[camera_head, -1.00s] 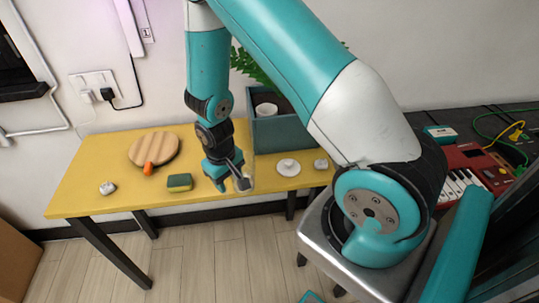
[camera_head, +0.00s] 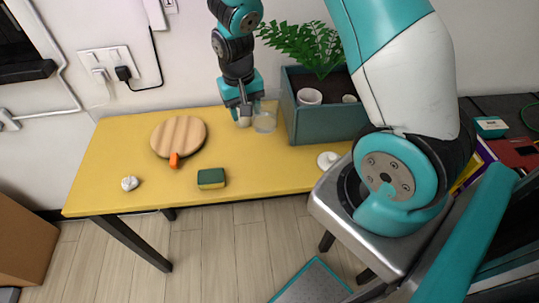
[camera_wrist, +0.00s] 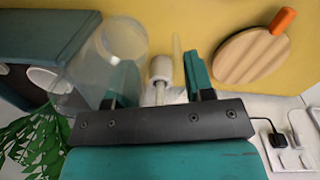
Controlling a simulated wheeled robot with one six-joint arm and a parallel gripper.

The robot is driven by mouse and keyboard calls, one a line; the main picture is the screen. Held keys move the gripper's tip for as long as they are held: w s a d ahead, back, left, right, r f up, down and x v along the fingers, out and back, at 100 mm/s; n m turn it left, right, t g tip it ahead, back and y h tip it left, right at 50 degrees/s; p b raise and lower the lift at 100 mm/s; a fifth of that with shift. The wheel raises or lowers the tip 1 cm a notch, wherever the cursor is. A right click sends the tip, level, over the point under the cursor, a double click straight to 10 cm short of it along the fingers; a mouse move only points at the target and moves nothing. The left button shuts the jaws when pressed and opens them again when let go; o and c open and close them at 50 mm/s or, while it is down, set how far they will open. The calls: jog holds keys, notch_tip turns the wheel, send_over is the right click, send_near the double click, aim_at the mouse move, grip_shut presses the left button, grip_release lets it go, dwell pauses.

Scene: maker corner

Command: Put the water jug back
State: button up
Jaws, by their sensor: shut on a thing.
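The clear water jug (camera_head: 265,121) is at the back of the yellow table, just left of the planter box. My gripper (camera_head: 243,111) points down beside its left side and is shut on it; the exact grip is hard to see. In the wrist view the see-through jug (camera_wrist: 112,55) sits at the left, by the left finger of my gripper (camera_wrist: 157,85). A small white object (camera_wrist: 161,68) shows between or behind the fingers. I cannot tell whether the jug touches the table.
The teal planter box (camera_head: 318,124) with a fern and white cups stands right of the jug. A round wooden board (camera_head: 180,134) with an orange-tipped handle, a green-yellow sponge (camera_head: 211,178), a white lump (camera_head: 130,183) and a white lid-like disc (camera_head: 327,160) lie on the table (camera_head: 110,150).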

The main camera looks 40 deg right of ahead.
aim_at(254, 124)
notch_tip(254, 124, up, 7)
jog(key=d+m, duration=0.2)
jog(key=m, duration=0.1)
jog(key=f, duration=0.6)
jog(key=f+p, duration=0.1)
jog(key=f, duration=0.6)
jog(key=f+p, duration=0.1)
jog(key=f, duration=0.5)
jog(key=shift+s+f, duration=0.15)
jog(key=shift+s, duration=0.25)
jog(key=shift+f, duration=0.15)
jog(key=o, duration=1.2)
jog(key=shift+o, duration=0.2)
